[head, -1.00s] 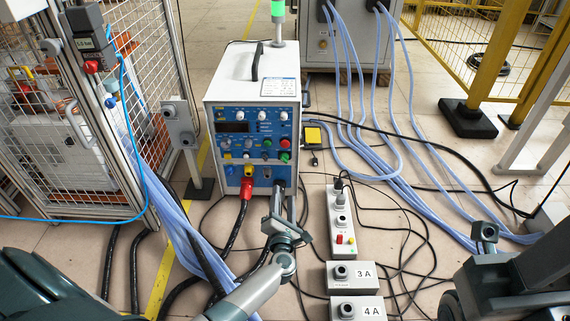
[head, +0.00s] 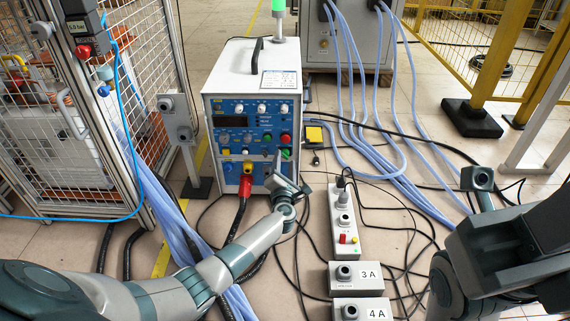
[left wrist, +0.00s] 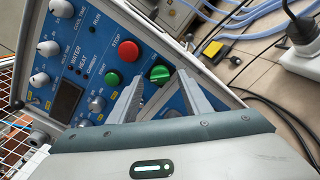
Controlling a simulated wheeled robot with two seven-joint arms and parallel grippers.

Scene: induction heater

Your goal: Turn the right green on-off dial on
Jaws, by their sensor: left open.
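The induction heater (head: 255,68) is a white box with a blue front panel. The green on-off dial (left wrist: 159,74) sits at the panel's right side, beside the red stop button (left wrist: 129,51). In the head view the dial (head: 286,154) is small and close to my gripper's fingers. My left gripper (left wrist: 159,77) is open and empty, its two fingertips on either side of the dial and pointing at the panel. In the head view my left gripper (head: 280,160) is in front of the panel's lower right. Contact cannot be told. My right arm is at the right; its jaw state is unclear.
A red plug (head: 246,182) with a black cable comes out of the panel's lower part. A mesh fence (head: 150,110) stands at the left.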

